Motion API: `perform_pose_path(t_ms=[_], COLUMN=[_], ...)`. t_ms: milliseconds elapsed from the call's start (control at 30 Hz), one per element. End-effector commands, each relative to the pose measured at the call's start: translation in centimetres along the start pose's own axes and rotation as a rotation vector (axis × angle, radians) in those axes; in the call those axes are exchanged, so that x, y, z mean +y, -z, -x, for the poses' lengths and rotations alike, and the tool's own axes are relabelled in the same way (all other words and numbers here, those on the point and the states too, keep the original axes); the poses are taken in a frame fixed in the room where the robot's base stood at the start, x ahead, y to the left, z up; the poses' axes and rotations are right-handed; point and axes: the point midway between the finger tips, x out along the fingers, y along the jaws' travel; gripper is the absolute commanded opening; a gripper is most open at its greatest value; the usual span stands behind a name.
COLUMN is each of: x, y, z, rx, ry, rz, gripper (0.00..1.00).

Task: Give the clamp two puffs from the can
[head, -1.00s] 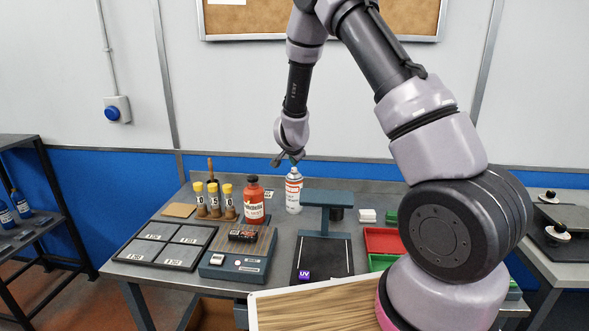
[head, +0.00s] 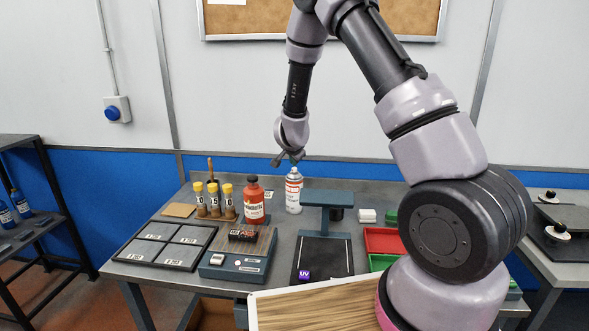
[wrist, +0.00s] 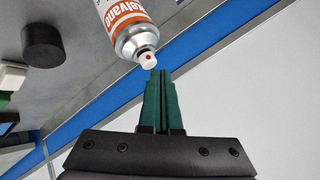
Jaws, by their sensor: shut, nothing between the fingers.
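The can (head: 294,194) is a white and orange spray can standing upright at the back of the bench. In the wrist view the can (wrist: 122,22) shows its silver shoulder and white nozzle with a red dot. My gripper (head: 298,157) is above the can's top in the head view. In the wrist view its green fingertips (wrist: 160,74) are together and empty, close to the nozzle with a small gap. A small dark block with red and white markings (head: 243,235) sits on the wood-topped blue-grey device (head: 228,268). I cannot tell whether this is the clamp.
Red (head: 384,241) and green bins lie further right.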

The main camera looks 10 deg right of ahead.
Motion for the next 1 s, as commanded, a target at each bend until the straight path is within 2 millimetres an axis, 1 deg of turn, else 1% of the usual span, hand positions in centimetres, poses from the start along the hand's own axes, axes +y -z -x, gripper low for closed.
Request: perform_pose_path(t_ms=[267, 600, 1000], x=[0.02, 0.50, 0.31], y=[-0.02, -0.46, -0.36], z=[-0.02, -0.65, -0.38], rx=[0.000, 0.000, -0.001], ry=[0.000, -0.001, -0.001], rz=[0.000, 0.000, 0.000], gripper=[0.00, 0.00, 0.00])
